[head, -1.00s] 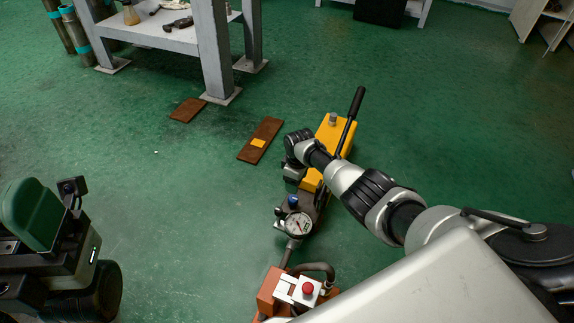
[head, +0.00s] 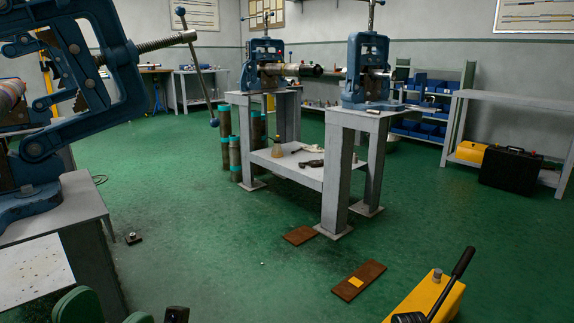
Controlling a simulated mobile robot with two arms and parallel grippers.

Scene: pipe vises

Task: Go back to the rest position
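Neither of my grippers shows its fingers in the head view. Only a small dark rounded part, which looks like my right wrist, shows at the bottom edge beside a yellow pump unit (head: 436,300). The pump has a black lever handle (head: 463,262) and stands on the green floor, cut off by the bottom edge. Whether my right gripper touches it is hidden.
A large blue pipe vise (head: 85,65) on a grey stand (head: 75,215) fills the left. A grey bench (head: 338,180) carries two blue vises (head: 366,70). Brown plates (head: 358,281) lie on the floor. A black case (head: 511,170) sits back right.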

